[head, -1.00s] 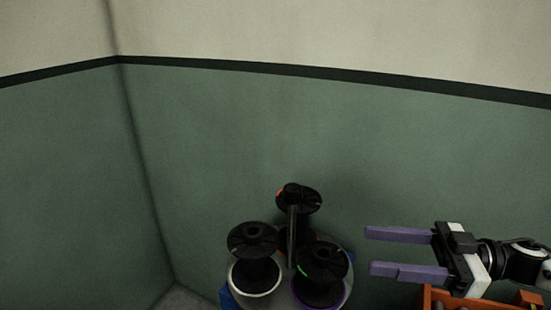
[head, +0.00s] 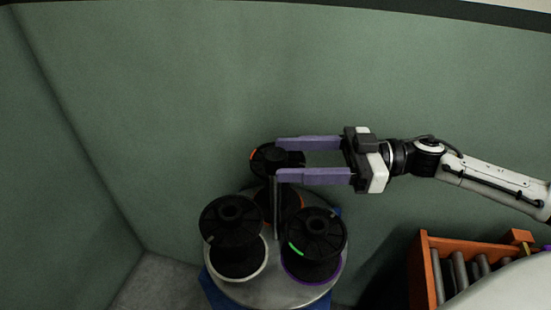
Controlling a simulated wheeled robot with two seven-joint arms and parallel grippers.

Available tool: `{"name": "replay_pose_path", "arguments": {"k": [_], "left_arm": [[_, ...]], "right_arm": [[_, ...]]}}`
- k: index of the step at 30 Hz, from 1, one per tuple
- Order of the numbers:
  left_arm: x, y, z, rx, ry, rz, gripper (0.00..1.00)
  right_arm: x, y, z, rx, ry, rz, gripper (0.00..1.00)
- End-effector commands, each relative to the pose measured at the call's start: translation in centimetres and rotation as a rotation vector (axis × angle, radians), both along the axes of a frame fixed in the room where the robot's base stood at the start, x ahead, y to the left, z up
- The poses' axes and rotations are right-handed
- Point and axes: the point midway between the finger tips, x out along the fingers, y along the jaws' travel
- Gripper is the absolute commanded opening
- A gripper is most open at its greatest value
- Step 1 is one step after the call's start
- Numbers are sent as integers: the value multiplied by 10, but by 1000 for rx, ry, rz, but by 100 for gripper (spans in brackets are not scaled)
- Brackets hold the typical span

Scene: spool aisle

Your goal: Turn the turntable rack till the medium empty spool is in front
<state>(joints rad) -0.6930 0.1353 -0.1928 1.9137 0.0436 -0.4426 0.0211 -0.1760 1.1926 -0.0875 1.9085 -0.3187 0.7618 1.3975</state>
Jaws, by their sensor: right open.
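The turntable rack (head: 262,292) is a grey round disc on a blue base, with a thin upright post (head: 277,208) at its middle. Three black spools stand on it: one with a white ring (head: 231,222) at front left, one with a purple ring and green mark (head: 316,232) at front right, and one with an orange ring and mark (head: 264,160) at the back. I cannot tell which is the medium empty spool. My right gripper (head: 279,160) is open; its purple fingers overlap the back spool's top in view. Contact is unclear. My left gripper is not in view.
An orange crate (head: 424,272) holding grey rollers or rods stands at the lower right. The green wall (head: 150,100) closes off the back and left, with a corner left of the rack. A bit of grey floor (head: 158,280) shows left of the rack.

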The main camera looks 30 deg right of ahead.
Motion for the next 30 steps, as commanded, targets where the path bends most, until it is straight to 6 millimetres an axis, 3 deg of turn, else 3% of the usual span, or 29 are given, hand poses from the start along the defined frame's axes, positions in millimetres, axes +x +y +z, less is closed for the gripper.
{"name": "replay_pose_path", "arguments": {"k": [9,21,30], "left_arm": [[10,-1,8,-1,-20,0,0],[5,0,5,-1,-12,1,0],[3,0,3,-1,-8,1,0]], "right_arm": [[13,26,1,1,-3,0,54],[15,30,0,0,0,0,52],[15,30,0,0,0,0,2]]}}
